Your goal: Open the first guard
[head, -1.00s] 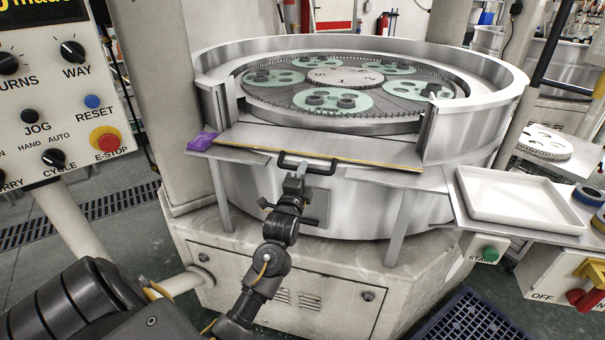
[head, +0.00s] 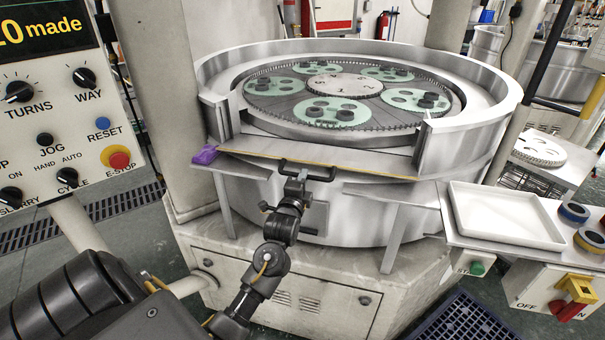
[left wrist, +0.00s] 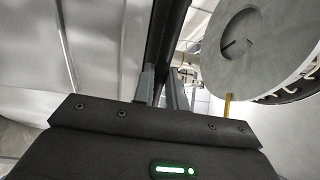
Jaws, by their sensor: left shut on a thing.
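The first guard (head: 350,163) is a grey metal panel with a yellow edge strip at the front gap of the round machine's rim. It lies tilted outward, nearly flat, below the gap. Its black bar handle (head: 325,164) is on the near edge. My left gripper (head: 294,181) is shut on this handle. In the left wrist view, the fingers (left wrist: 160,88) close around the dark bar (left wrist: 168,35), which runs up out of the picture. My right gripper is not in view.
The machine's plate holds green carriers (head: 333,112) inside the pale rim (head: 500,100). A purple cloth (head: 205,155) lies on the left ledge. A white tray (head: 505,216) stands on the right shelf. The control panel (head: 62,110) is at far left.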

